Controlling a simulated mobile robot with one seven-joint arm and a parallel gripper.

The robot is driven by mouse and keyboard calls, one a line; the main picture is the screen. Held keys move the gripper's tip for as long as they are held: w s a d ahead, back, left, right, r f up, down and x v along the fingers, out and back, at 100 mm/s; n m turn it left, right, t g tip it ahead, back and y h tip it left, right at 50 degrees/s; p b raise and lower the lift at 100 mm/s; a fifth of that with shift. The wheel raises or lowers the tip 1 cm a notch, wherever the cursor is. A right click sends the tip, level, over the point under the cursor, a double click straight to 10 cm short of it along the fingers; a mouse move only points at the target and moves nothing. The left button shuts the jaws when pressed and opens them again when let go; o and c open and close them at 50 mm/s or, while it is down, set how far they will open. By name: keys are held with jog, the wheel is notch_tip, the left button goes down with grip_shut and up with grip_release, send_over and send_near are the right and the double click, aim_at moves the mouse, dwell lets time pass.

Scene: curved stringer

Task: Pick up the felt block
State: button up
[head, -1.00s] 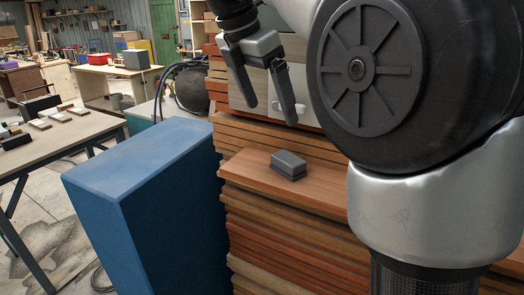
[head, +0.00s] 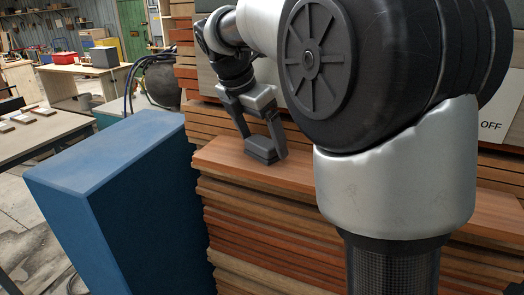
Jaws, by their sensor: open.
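The felt block (head: 261,151) is a small dark grey block with a lighter line along its side. It lies on the top board of the wood stack (head: 218,156), near its front edge. My gripper (head: 264,146) is open and pointing down over the block. One finger is at the block's left and far side, the other at its right end. I cannot tell whether either finger touches it. The fingers hide part of the block's back and right edge.
A tall blue box (head: 110,160) stands just left of the stack. More boards rise behind the block. A workbench (head: 40,135) is at the far left. The board left of the block is clear.

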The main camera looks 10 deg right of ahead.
jog(key=shift+w+d+f, duration=0.15)
jog(key=shift+d+f, duration=0.05)
jog(key=shift+f, duration=0.45)
jog(key=c, duration=1.3)
jog(key=shift+o, duration=0.2)
jog(key=shift+r, duration=0.15)
jog(key=shift+r, duration=0.35)
jog(key=v, duration=0.2)
jog(key=shift+a+r+p, duration=0.15)
jog(key=shift+r+p, duration=0.15)
jog(key=shift+r, duration=0.1)
jog(key=s+a, duration=0.9)
jog(key=a, duration=0.5)
jog(key=shift+a, duration=0.2)
